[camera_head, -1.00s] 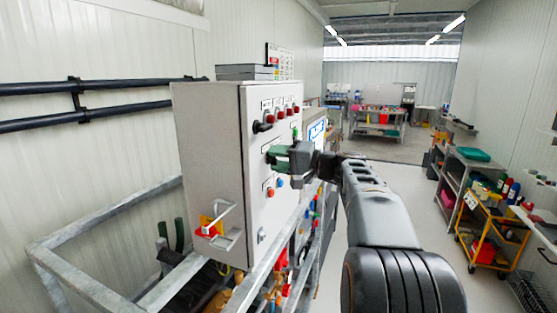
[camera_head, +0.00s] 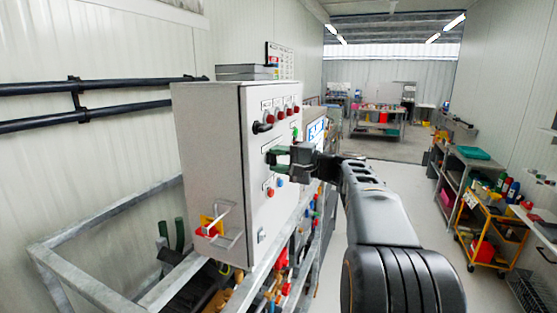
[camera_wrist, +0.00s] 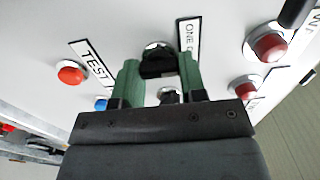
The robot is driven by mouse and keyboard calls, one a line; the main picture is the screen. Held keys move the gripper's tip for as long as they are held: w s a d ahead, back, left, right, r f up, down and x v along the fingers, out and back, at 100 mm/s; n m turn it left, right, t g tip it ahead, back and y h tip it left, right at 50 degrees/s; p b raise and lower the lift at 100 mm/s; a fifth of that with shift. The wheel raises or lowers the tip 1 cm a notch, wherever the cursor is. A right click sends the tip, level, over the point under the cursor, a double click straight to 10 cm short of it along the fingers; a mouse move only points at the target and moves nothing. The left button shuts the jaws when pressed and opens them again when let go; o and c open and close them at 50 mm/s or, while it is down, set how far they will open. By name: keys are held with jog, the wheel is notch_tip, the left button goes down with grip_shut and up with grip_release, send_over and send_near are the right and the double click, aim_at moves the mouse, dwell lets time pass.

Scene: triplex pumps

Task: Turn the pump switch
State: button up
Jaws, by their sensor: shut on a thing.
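The grey control cabinet (camera_head: 215,170) stands at the middle left of the head view, with switches and lamps on its right face. My gripper (camera_head: 277,155) reaches that face from the right. In the wrist view, the green fingers of my gripper (camera_wrist: 159,66) stand on both sides of a black rotary switch (camera_wrist: 157,60) with a metal collar, and are shut on it. In the head view the fingers hide the switch.
In the wrist view, a red button (camera_wrist: 71,74) and a blue button (camera_wrist: 101,104) lie left, and red lamps (camera_wrist: 270,46) lie right. A metal frame (camera_head: 100,215) surrounds the cabinet's base. A yellow cart (camera_head: 490,232) stands right, beyond clear floor.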

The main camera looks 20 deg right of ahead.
jog(key=o, duration=0.9)
jog(key=b+v, duration=0.3)
jog(key=v, duration=1.1)
jog(key=shift+w, duration=0.1)
